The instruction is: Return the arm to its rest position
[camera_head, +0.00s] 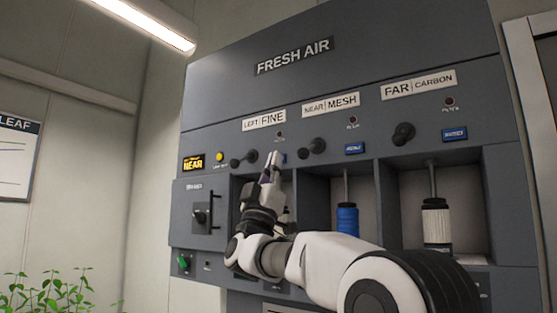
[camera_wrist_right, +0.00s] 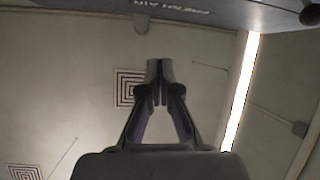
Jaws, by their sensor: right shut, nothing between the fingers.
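My right gripper (camera_head: 272,162) is raised in front of the grey FRESH AIR cabinet (camera_head: 340,80), by the left bay under the FINE label. Its fingers point up and are shut with nothing between them. In the right wrist view the gripper (camera_wrist_right: 160,75) shows its fingertips together against the ceiling. My right arm reaches in from the lower right and hides part of the left bay and the cabinet's lower middle. My left gripper is not in view.
Black knobs (camera_head: 403,134) stick out along the cabinet front, close to the gripper. A blue cartridge (camera_head: 347,219) and a white cartridge (camera_head: 437,222) stand in the other bays. Green plants (camera_head: 62,293) stand at lower left.

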